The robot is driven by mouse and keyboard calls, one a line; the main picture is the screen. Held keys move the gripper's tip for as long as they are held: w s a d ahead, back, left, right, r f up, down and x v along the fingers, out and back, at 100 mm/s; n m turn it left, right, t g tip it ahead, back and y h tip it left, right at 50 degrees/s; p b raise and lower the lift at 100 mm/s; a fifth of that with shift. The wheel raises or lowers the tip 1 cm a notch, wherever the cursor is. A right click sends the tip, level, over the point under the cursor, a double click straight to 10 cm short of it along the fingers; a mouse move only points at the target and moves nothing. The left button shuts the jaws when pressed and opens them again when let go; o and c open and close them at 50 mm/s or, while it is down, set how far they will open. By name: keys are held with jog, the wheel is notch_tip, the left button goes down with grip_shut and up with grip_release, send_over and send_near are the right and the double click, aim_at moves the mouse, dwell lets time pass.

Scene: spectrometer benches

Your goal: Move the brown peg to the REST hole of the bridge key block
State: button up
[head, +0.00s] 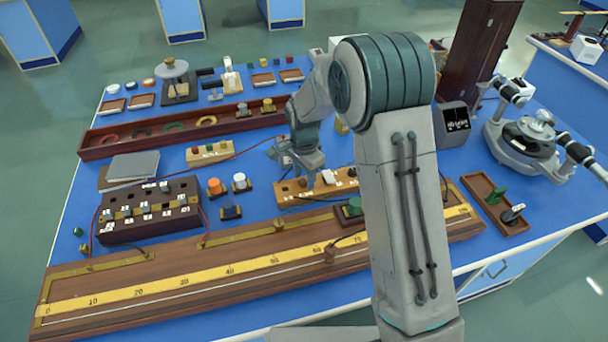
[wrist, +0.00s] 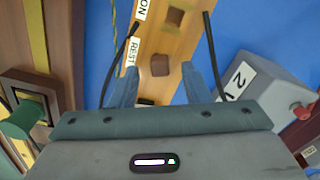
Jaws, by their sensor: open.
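The bridge key block is a light wooden bar that shows in the wrist view (wrist: 187,45) and in the head view (head: 287,197). The brown peg (wrist: 160,65) stands in the block beside the REST label (wrist: 132,52). A square hole (wrist: 175,17) shows farther up the block, near the ON label (wrist: 143,8). My gripper (wrist: 158,75) is open, with one finger on each side of the peg and a visible gap to both. In the head view my gripper (head: 308,165) is low over the block. The near end of the block is hidden by my gripper body.
A grey box labelled 2 with a red button (wrist: 300,110) is right of the block in the wrist view. A dark box with a green knob (wrist: 20,120) is at left. Black cables run beside the block. The long metre bridge (head: 200,280) lies in front.

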notch_tip(320, 180, up, 14)
jog(key=shift+f+b, duration=0.15)
jog(key=shift+b, duration=0.25)
dwell(0.3)
